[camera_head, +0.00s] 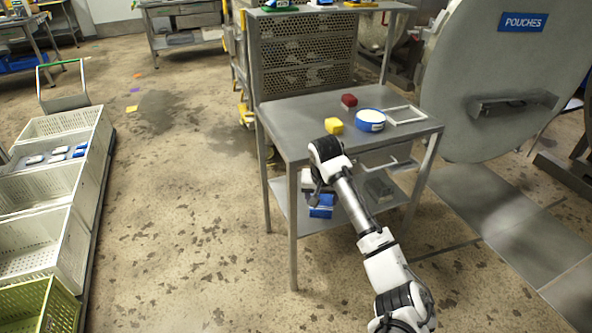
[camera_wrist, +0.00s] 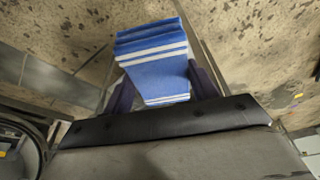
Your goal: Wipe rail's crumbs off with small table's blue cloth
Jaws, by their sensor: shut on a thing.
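The blue cloth (camera_wrist: 155,62), with white stripes, is folded and held between the two dark fingers of my gripper (camera_wrist: 165,88) in the wrist view. My gripper is shut on it. In the head view the cloth (camera_head: 321,207) shows as a blue patch below my wrist, at the front side of the small table (camera_head: 285,125), lower than its top. My gripper is mostly hidden there by my own wrist. I cannot make out the rail or any crumbs for certain in either view.
On the small table are a yellow block (camera_head: 334,125), a red block (camera_head: 349,100), a blue-and-white round container (camera_head: 370,120) and a white frame (camera_head: 405,115). A big round door marked POUCHES (camera_head: 500,70) stands right. Crates (camera_head: 40,240) line the left. Floor between is open.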

